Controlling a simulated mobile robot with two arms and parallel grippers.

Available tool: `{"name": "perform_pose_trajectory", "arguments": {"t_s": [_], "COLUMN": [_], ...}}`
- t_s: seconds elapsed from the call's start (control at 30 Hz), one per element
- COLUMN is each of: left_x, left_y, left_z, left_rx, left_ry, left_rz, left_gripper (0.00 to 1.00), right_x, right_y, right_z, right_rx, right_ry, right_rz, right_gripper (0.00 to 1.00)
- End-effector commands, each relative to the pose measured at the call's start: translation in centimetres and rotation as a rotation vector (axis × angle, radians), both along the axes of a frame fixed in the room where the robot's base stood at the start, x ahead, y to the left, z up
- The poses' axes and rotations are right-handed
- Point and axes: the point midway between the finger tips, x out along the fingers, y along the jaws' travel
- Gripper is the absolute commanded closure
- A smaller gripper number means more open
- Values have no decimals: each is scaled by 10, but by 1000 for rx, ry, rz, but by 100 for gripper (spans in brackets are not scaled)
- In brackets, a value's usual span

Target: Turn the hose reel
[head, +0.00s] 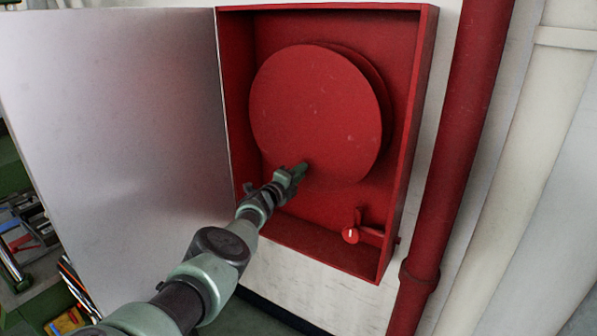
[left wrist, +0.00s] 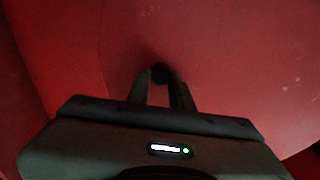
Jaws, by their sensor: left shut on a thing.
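The hose reel (head: 318,110) is a red round disc inside an open red wall cabinet, facing me. My left gripper (head: 300,168) reaches the lower part of the reel's face from the lower left. In the left wrist view the reel's red face (left wrist: 220,60) fills much of the picture. There my left gripper's fingers (left wrist: 161,88) are shut on a small dark knob (left wrist: 161,72) at the reel's face. Most of the knob is hidden between the fingers. My right gripper is in neither view.
The cabinet door (head: 120,150) stands open to the left. A red valve (head: 351,235) sits at the cabinet's lower right. A red pipe (head: 455,150) runs down the wall on the right. Shelves with tools (head: 25,235) show at the far left.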

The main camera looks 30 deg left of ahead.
Motion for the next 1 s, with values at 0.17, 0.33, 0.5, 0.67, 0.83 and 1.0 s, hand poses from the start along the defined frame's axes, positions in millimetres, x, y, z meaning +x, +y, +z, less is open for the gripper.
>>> {"name": "perform_pose_trajectory", "arguments": {"t_s": [0.17,0.33,0.5,0.67,0.83,1.0], "left_x": [0,1,0,0,-1,-8], "left_y": [-3,-3,-2,-1,-1,2], "left_z": [-1,-1,0,0,-1,-3], "left_rx": [-2,-2,-1,-1,-1,2], "left_ry": [0,0,0,-1,1,1], "left_rz": [-5,-6,-4,-2,-1,3], "left_gripper": [100,76,57,57,57,57], "right_x": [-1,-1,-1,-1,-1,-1], "right_y": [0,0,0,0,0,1], "right_z": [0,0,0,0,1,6], "right_rx": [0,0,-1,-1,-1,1], "right_ry": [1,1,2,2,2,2], "right_rz": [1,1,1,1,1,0], "right_gripper": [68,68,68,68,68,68]}}
